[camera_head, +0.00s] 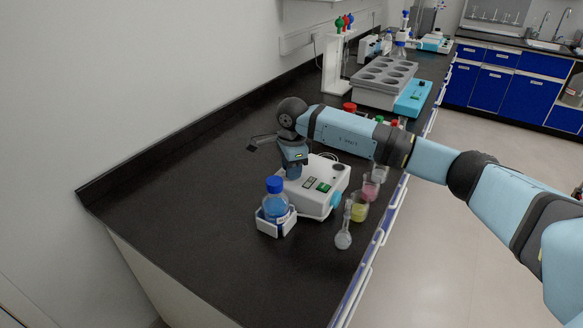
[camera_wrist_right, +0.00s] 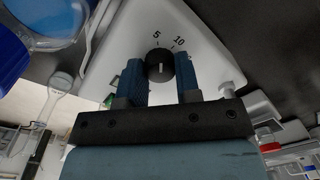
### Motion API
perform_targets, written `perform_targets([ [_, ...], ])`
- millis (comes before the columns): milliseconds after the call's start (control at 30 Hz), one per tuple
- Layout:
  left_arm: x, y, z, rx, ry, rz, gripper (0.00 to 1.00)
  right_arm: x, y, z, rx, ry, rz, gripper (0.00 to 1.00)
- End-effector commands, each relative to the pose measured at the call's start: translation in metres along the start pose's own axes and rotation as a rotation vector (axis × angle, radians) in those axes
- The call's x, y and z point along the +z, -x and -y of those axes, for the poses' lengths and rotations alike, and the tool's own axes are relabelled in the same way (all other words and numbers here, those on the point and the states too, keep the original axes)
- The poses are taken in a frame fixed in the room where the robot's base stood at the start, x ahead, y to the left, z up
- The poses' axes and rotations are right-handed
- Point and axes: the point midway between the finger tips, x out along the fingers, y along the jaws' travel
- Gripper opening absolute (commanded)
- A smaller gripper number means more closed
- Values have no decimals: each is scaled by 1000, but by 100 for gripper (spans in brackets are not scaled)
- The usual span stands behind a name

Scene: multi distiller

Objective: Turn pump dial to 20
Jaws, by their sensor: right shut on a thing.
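The white pump (camera_head: 300,203) stands on the dark bench in the head view, with a green switch on its front and a blue part at its right side. In the right wrist view its black round dial (camera_wrist_right: 159,62) carries a short white mark, with 5 and 10 printed beyond it. My right gripper (camera_head: 292,172) comes down on the pump. In the wrist view its two blue fingers (camera_wrist_right: 160,76) are on either side of the dial, shut on it. The other dial numbers are hidden, so the setting is unclear. My left gripper is not in view.
A blue-capped bottle (camera_head: 275,202) sits in a white holder (camera_head: 278,227) right in front of the pump. A flask (camera_head: 343,236) and beakers with yellow (camera_head: 359,209) and pink liquid stand to its right. A grey block with wells (camera_head: 384,80) stands behind. The near bench is clear.

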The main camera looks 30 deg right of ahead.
Motion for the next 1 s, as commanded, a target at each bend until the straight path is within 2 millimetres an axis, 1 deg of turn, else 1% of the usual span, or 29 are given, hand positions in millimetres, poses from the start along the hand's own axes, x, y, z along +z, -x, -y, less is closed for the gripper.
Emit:
perform_targets([
  [267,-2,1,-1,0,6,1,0,0,2,0,-2,-221,-11,7],
  [1000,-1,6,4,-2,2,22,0,1,2,0,-1,-924,-48,7],
])
